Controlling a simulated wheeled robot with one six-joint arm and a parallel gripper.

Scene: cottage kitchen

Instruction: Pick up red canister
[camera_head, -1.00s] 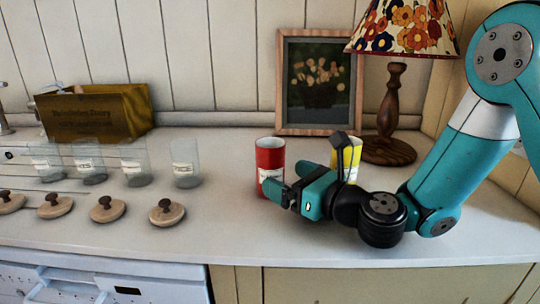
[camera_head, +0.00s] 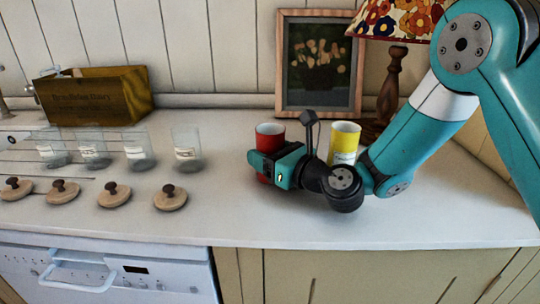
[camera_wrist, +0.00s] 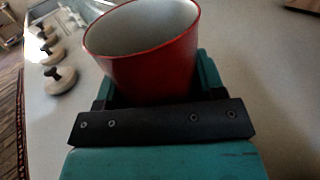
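The red canister (camera_head: 270,137) stands upright on the white counter, and my gripper (camera_head: 267,165) hides much of its lower body. In the wrist view the red canister (camera_wrist: 150,62) shows its open top and pale inside, and it sits between the teal fingers of my gripper (camera_wrist: 155,90). The right finger is close beside its wall; the left finger is mostly hidden behind it. The fingers look spread around the canister, and a firm hold is not visible.
A yellow canister (camera_head: 343,142) stands just right of the red one, close to my arm. A lamp (camera_head: 390,85) and a framed picture (camera_head: 319,112) are behind. Glass jars (camera_head: 187,150) and wooden lids (camera_head: 170,199) lie left. The front counter is clear.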

